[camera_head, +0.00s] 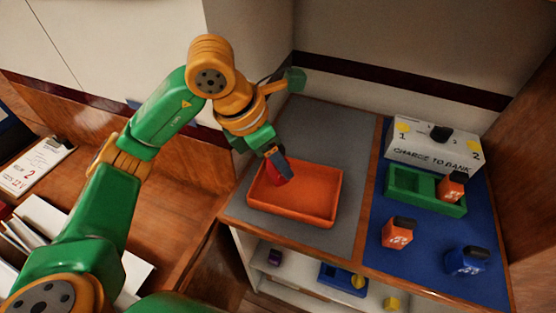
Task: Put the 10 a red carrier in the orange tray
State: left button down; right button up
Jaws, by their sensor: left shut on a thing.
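My left gripper (268,147) comes in from the left and points down over the orange tray (330,208). It is shut on a red carrier (274,172) with a dark part facing right. The carrier is over the tray's back left part; I cannot tell if it touches the tray floor. No label is readable on it. The tray lies on the grey mat and looks otherwise empty. My right gripper is not in view.
On the blue mat (425,235) are a green holder (405,199) with an orange carrier (452,186), another orange carrier (397,233) and a blue carrier (466,261). The grey mat (345,140) is clear behind the tray.

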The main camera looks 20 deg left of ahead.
pick_arm(q)
jog(key=f, duration=0.3)
jog(key=shift+w+a+f+p, duration=0.1)
jog(key=shift+w+f+p, duration=0.2)
jog(key=shift+f+p, duration=0.1)
jog(key=shift+f, duration=0.1)
jog(key=shift+f+b, duration=0.15)
jog(key=shift+b, duration=0.2)
jog(key=shift+c, duration=1.3)
grip_release()
jog(key=shift+r+p, duration=0.4)
jog(key=shift+p, duration=0.05)
jog(key=v, duration=1.1)
jog(key=shift+s+a+r, duration=0.2)
jog(key=shift+r, duration=0.1)
